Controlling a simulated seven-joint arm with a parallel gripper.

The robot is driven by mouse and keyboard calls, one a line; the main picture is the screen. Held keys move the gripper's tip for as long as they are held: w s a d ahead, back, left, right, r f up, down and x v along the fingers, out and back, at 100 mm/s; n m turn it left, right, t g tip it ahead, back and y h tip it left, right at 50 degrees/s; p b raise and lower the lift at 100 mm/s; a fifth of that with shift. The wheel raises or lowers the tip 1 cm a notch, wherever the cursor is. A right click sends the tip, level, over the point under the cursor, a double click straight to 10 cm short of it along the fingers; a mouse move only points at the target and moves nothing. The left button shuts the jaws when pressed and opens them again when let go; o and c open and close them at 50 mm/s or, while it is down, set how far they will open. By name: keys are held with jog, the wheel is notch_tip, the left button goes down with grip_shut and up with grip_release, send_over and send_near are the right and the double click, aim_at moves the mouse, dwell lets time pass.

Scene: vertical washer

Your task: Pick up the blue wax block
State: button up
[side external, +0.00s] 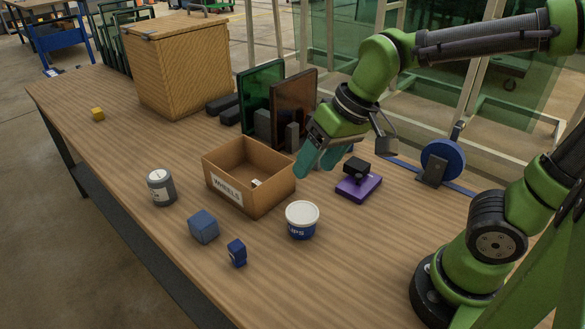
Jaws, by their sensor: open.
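A muted blue cube (203,226), which looks like the wax block, sits on the wooden table at the front left of centre. A smaller, darker blue item (237,252) with a pale mark stands just to its right, apart from it. My gripper (308,168) has teal fingers and is open, held above the table to the upper right of the cube and well away from it. Nothing shows between the fingers, though their gap is partly hidden from this side.
A cardboard box labelled WHEELS (232,190) stands between cube and gripper. A grey can (161,188) and a white-lidded tub (301,220) flank the blue items. A purple-based device (358,182) is at right. The table's front left is mostly clear.

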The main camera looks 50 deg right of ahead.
aim_at(235, 244)
jog(key=w+a+f+g+h, duration=0.2)
jog(key=w+a+f+g, duration=0.25)
jog(key=w+a, duration=0.75)
jog(key=shift+n, duration=0.3)
jog(key=f, duration=0.7)
jog(key=s+f, duration=0.1)
jog(key=f, duration=0.3)
jog(key=shift+a, duration=0.25)
jog(key=f, duration=0.6)
jog(key=shift+s+f, duration=0.15)
jog(key=shift+s, duration=0.1)
jog(key=c, duration=1)
jog(key=shift+c, duration=0.2)
